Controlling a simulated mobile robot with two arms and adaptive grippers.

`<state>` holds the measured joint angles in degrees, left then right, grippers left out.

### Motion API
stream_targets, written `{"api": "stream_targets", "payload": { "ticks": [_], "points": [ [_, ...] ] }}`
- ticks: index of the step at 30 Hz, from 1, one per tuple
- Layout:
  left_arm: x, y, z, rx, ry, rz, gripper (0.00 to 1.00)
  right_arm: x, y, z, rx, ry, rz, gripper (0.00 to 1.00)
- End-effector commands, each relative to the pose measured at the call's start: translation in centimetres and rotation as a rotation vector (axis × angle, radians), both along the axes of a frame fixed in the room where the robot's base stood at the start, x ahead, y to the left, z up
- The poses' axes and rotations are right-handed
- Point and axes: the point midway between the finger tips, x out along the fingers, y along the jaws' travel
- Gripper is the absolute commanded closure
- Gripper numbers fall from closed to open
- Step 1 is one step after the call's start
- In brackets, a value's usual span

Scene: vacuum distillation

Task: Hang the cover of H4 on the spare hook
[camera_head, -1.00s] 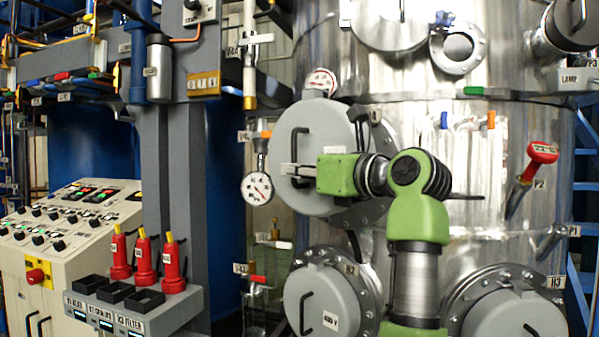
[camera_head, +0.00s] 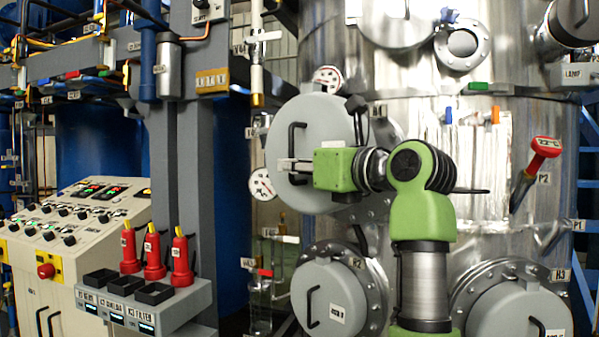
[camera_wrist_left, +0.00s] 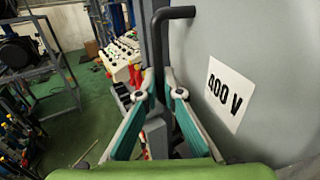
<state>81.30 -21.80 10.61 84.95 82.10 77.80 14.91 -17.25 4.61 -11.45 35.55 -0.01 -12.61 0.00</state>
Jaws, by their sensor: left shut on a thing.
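My left gripper (camera_head: 287,165) is shut on the black handle (camera_head: 294,140) of a round grey cover (camera_head: 335,130), at the middle left of the steel vessel. In the left wrist view, the fingers (camera_wrist_left: 159,80) close around this handle (camera_wrist_left: 157,40), and the cover (camera_wrist_left: 265,60) bears a "400 V" label. The cover sits left of the bolted flange (camera_head: 378,208), which shows behind its right side; their gap cannot be told. A small tag (camera_head: 378,111) by the flange is too blurred to read surely. I cannot make out the spare hook. My right gripper is not in view.
Two more covered ports, H2 (camera_head: 330,295) and H3 (camera_head: 515,315), lie below. A pressure gauge (camera_head: 262,184) is close to the held cover's left edge. A red-handled part (camera_head: 545,146) juts out at right. A console (camera_head: 75,240) and red bottles (camera_head: 155,255) stand left.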

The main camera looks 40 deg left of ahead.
Motion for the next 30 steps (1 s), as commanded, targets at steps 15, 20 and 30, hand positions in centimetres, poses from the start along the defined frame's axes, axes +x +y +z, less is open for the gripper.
{"api": "stream_targets", "payload": {
  "ticks": [15, 20, 30],
  "points": [
    [-4.2, 0.3, 0.0, 0.003, -0.005, 0.001, 1.0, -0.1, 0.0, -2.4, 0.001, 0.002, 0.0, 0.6],
    [-5.4, 0.3, -0.1, 0.002, -0.004, 0.0, 1.0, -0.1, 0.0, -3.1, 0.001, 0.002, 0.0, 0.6],
    [-8.1, 0.5, -0.1, 0.003, -0.004, 0.001, 1.0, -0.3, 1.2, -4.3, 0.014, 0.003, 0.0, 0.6]
  ]
}}
